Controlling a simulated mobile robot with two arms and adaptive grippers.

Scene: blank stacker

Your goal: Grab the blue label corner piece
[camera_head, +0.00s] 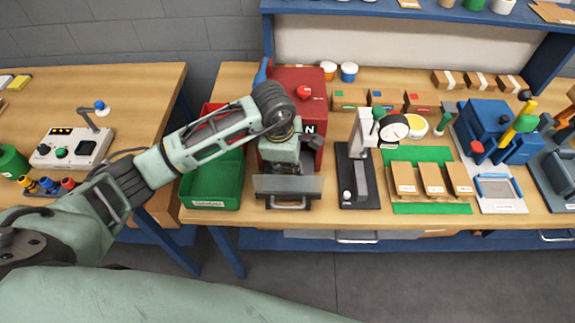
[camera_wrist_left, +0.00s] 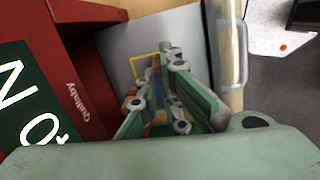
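A small brown box with a blue label (camera_head: 381,98) stands at the back of the bench, between boxes with green and red labels. My left gripper (camera_wrist_left: 160,78) reaches down at the front of the red machine (camera_head: 310,86); my own wrist hides its fingers in the head view. In the left wrist view, a strip of blue and brown shows between or just beyond the fingers, with a yellow outline behind. I cannot tell what the strip is, or whether the fingers touch it. My right gripper is not in view.
A green bin (camera_head: 212,182) stands left of the red machine, and a dial gauge stand (camera_head: 362,160) stands right of it. A clear guard (camera_head: 289,186) is at the machine's front. Brown boxes lie on a green mat (camera_head: 432,208) farther right.

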